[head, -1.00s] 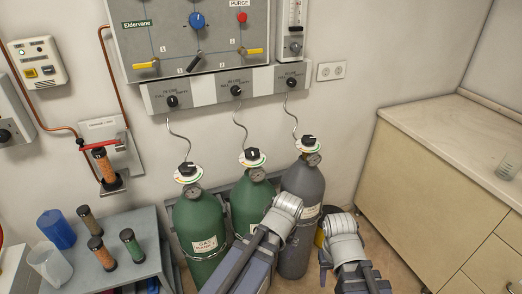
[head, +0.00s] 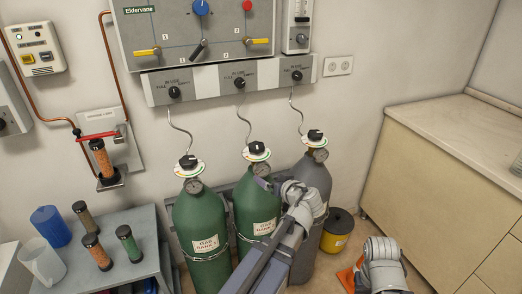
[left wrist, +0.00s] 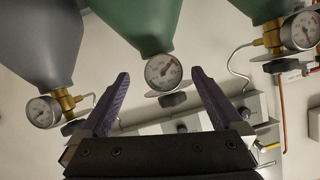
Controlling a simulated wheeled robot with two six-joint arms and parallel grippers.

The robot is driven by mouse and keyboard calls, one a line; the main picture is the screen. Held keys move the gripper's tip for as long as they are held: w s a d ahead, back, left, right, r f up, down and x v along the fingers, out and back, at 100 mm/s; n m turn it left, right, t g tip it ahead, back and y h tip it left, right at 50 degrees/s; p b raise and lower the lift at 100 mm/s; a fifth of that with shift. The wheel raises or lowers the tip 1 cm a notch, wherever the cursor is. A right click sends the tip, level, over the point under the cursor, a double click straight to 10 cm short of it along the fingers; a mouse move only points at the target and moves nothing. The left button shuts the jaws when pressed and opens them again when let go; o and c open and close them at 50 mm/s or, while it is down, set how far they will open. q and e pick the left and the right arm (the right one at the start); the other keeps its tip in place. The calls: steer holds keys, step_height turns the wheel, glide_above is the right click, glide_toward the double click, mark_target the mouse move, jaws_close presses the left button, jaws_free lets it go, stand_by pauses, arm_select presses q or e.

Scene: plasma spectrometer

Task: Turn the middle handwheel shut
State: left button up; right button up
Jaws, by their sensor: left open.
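The middle handwheel (head: 257,148) is a black knob on top of the middle green cylinder (head: 248,208), above a white disc with coloured marks. In the left wrist view, which is upside down, the handwheel (left wrist: 172,99) is beyond the round gauge (left wrist: 163,71) and between my finger lines. My left gripper (left wrist: 159,73) is open and empty, with purple fingers spread either side of the gauge. In the head view my left gripper (head: 263,184) is partly hidden by its wrist, just below the handwheel and apart from it. My right gripper is out of view; only part of that arm shows.
A green cylinder (head: 200,225) stands left and a grey one (head: 310,180) right, each with its own handwheel. Thin hoses rise to the wall panel (head: 210,82). A yellow-black bucket (head: 337,232) is on the floor. A grey table (head: 150,225) holds tubes and cups.

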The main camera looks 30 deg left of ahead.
mark_target(254, 143)
arm_select(q)
steer(key=w+a+r+t, duration=0.1)
steer(key=a, duration=0.1)
steer(key=w+a+r+n+t+y+b, duration=0.1)
steer(key=r, duration=0.1)
steer(key=w+a+r+t+y+b, duration=0.1)
steer(key=w+a, duration=0.1)
steer(key=shift+a+r+n+t, duration=0.2)
steer(key=shift+a+n+t, duration=0.1)
steer(key=shift+a, duration=0.05)
steer(key=shift+w+a+r+y, duration=0.15)
steer(key=shift+w+r+y, duration=0.05)
steer(key=shift+r+y, duration=0.15)
steer(key=shift+x, duration=3.9)
steer(key=shift+c, duration=0.2)
steer(key=c, duration=1.3)
